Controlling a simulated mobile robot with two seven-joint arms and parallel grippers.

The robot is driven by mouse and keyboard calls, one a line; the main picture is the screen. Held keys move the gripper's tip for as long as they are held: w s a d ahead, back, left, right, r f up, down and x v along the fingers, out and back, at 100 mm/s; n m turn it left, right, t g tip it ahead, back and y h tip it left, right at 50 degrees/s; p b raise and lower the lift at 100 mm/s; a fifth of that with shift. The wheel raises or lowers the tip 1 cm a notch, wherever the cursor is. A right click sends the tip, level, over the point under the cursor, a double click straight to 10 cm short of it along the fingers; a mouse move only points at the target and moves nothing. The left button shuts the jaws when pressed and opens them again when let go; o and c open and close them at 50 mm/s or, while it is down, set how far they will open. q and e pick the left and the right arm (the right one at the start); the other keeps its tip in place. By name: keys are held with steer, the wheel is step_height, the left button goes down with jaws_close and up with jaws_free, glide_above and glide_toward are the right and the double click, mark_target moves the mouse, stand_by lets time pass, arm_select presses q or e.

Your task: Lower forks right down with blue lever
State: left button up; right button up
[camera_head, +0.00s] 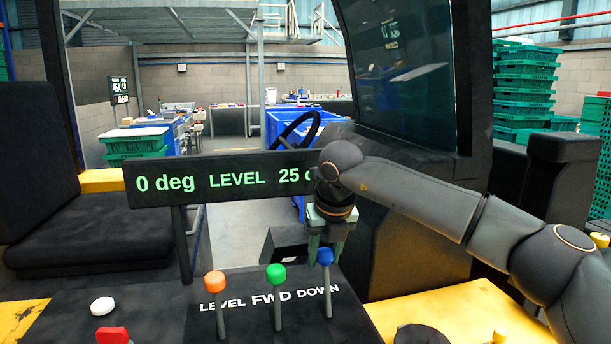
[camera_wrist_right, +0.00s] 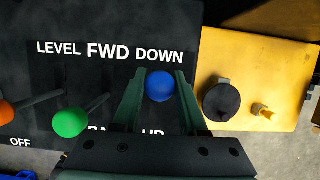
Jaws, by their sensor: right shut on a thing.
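The blue lever has a round blue knob (camera_head: 325,257) on a grey stem, at the right of the lever panel, by the label DOWN. My right gripper (camera_head: 324,248) comes from above and is shut on this knob. In the right wrist view the blue knob (camera_wrist_right: 160,86) sits between the two green fingers. A display bar (camera_head: 225,179) reads "0 deg LEVEL 25", its right end hidden by my right arm. My left gripper is not in view.
An orange-knobbed lever (camera_head: 214,281) and a green-knobbed lever (camera_head: 276,275) stand left of the blue one. A red switch (camera_head: 112,336) and a white button (camera_head: 102,305) are further left.

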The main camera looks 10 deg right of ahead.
steer(key=shift+r, duration=0.2)
stand_by(0.3)
steer(key=s+b, duration=0.4)
steer(key=shift+d, duration=0.1)
steer(key=shift+s+r, duration=0.1)
steer(key=shift+s, duration=0.35)
steer(key=o, duration=1)
steer(key=shift+c, duration=0.2)
steer(key=shift+r, duration=0.15)
steer(key=p+v, duration=0.3)
steer(key=v, duration=0.5)
